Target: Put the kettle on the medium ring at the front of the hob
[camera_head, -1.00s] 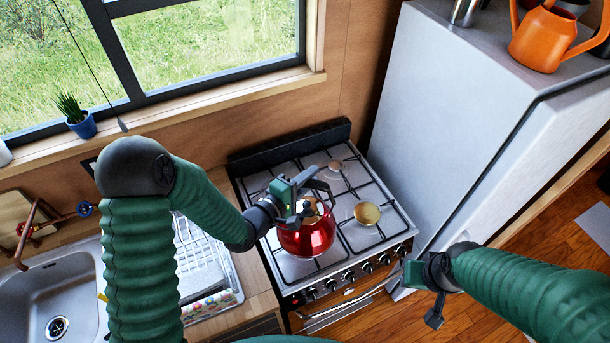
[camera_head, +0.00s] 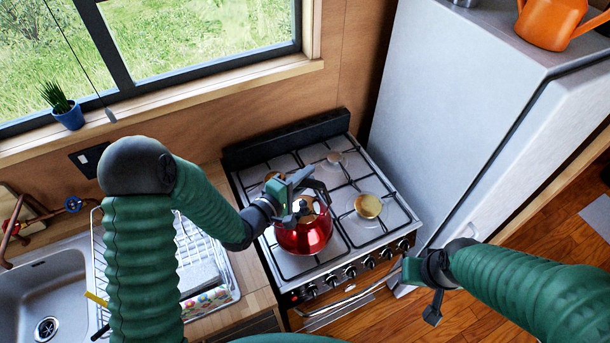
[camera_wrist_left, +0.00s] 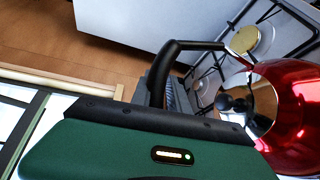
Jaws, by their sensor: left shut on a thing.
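The red kettle (camera_head: 304,236) is over the front left part of the hob (camera_head: 290,268), upright. I cannot tell whether it touches the grate. My left gripper (camera_head: 302,190) is shut on the kettle's black handle, which also shows in the left wrist view (camera_wrist_left: 160,75). The kettle's shiny red body (camera_wrist_left: 292,110) is at the right of that view. The kettle hides the front left ring. A brass-coloured ring (camera_head: 368,206) shows at the front right, with other rings behind. My right gripper (camera_head: 424,290) is in front of the hob, apart from the kettle; its jaw state is unclear.
A tall grey fridge (camera_head: 440,110) stands right of the hob. A dish rack (camera_head: 205,262) and a sink (camera_head: 45,290) are at the left. The hob's knobs (camera_head: 350,271) line its front edge. An orange watering can (camera_head: 550,25) sits on the fridge.

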